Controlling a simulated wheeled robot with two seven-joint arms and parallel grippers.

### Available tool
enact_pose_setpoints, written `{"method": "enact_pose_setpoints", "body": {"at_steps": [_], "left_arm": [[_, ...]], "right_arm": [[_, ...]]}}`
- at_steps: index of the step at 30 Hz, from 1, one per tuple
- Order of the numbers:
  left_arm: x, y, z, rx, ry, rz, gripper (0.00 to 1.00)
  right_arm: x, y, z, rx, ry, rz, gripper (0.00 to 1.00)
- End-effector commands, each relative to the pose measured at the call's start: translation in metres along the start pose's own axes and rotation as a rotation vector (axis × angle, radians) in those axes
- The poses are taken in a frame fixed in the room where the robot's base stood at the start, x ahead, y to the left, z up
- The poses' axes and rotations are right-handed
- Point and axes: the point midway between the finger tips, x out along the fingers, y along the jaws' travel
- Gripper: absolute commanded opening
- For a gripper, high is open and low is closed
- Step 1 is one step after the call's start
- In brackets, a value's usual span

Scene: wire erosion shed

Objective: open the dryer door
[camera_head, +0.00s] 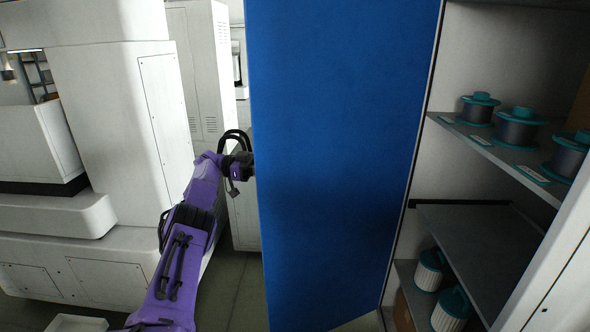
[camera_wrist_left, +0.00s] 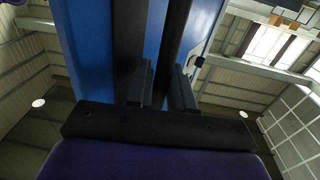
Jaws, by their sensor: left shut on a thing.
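The dryer door (camera_head: 335,150) is a tall blue panel standing well open in the head view, with the cabinet interior exposed to its right. My left gripper (camera_head: 248,166) is at the door's left edge; its fingertips are hidden behind the panel. In the left wrist view, the fingers (camera_wrist_left: 161,85) are shut on a dark upright bar (camera_wrist_left: 176,38), which looks like the door handle, with blue door surface (camera_wrist_left: 85,45) beside it. My right gripper is not in view.
The open cabinet has shelves (camera_head: 490,150) with several dark spools (camera_head: 517,127) with teal flanges, and white filter cartridges (camera_head: 428,270) lower down. A large white machine (camera_head: 100,90) stands left of my left arm. A strip of floor (camera_head: 240,295) is clear between the machine and door.

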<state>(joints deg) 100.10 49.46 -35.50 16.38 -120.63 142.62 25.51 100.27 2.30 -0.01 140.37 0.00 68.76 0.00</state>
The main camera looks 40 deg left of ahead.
Motion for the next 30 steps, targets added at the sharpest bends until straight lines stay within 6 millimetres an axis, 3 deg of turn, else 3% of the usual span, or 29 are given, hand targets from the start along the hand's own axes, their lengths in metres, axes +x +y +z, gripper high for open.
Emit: {"method": "enact_pose_setpoints", "body": {"at_steps": [13, 14, 15, 25, 30], "left_arm": [[-0.006, 0.001, 0.003, -0.006, -0.012, 0.000, 0.00], [-0.006, 0.001, 0.003, -0.005, -0.011, 0.000, 0.25], [-0.006, 0.001, 0.002, -0.005, -0.011, 0.001, 0.38], [-0.005, 0.001, -0.003, -0.002, -0.007, 0.003, 0.39], [-0.007, 0.001, -0.033, -0.001, -0.009, -0.001, 0.39]], "right_arm": [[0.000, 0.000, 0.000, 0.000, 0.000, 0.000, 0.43], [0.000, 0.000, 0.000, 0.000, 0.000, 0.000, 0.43], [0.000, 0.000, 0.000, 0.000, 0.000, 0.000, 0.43], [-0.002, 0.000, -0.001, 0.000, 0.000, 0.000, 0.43], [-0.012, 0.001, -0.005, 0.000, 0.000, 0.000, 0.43]]}}
